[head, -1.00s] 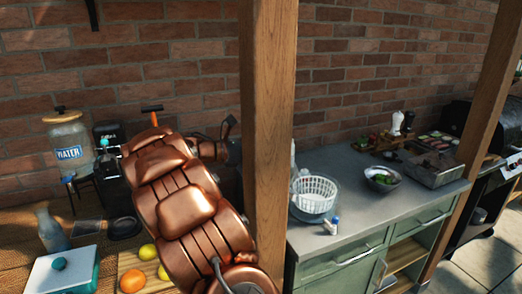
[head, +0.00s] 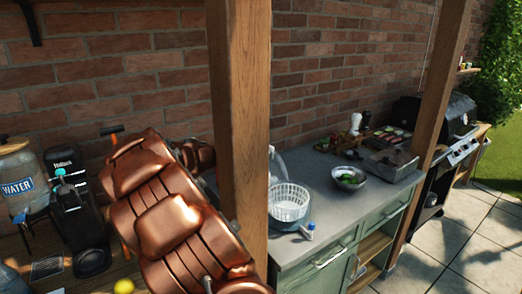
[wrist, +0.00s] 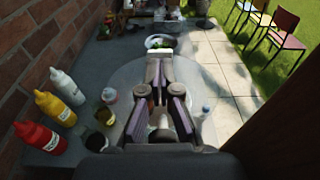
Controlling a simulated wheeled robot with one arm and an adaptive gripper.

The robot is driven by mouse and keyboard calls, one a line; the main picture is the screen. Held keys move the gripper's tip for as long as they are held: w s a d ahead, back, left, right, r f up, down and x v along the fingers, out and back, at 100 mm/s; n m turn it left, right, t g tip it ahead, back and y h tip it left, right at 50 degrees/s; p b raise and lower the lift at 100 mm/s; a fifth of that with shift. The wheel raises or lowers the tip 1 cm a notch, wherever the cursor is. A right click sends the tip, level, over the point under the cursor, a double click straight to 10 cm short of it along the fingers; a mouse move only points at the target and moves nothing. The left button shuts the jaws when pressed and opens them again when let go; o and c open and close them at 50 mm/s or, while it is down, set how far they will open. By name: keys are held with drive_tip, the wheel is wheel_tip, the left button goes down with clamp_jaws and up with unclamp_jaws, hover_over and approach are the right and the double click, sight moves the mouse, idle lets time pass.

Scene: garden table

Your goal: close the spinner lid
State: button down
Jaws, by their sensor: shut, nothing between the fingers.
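The spinner (head: 289,203) stands on the grey counter in the head view, a white slotted basket in a clear bowl. Its top looks open. A pale upright shape (head: 275,166) at its back left, partly hidden by the post, looks like the raised lid. In the wrist view a large translucent disc (wrist: 207,98) lies behind and around my gripper (wrist: 159,62); it looks like the lid, but I cannot tell whether they touch. My gripper is shut and empty. In the head view it is hidden behind the wooden post and my copper-coloured arm.
A wooden post (head: 240,130) stands close to my arm. A small blue-white bottle (head: 308,231) is beside the spinner, and a metal bowl (head: 348,178) is further right. Red (wrist: 40,136), yellow (wrist: 58,112) and white (wrist: 66,88) sauce bottles line the wall side.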

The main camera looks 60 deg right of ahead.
drive_tip(key=shift+w+a, duration=0.1)
drive_tip(key=shift+a, duration=0.05)
drive_tip(key=shift+w+a+r, duration=0.1)
drive_tip(key=shift+a+r, duration=0.1)
drive_tip(key=shift+a, duration=0.05)
drive_tip(key=shift+w+a+r+b, duration=0.2)
drive_tip(key=shift+w+a+r, duration=0.65)
drive_tip(key=shift+a, duration=0.95)
drive_tip(key=shift+w+a+r+b, duration=0.15)
drive_tip(key=shift+w+a+r, duration=0.7)
drive_tip(key=shift+a, duration=0.95)
drive_tip(key=shift+w+a+r+b, duration=0.2)
drive_tip(key=shift+w+a+r, duration=0.65)
drive_tip(key=shift+a, duration=0.95)
drive_tip(key=shift+s, duration=0.1)
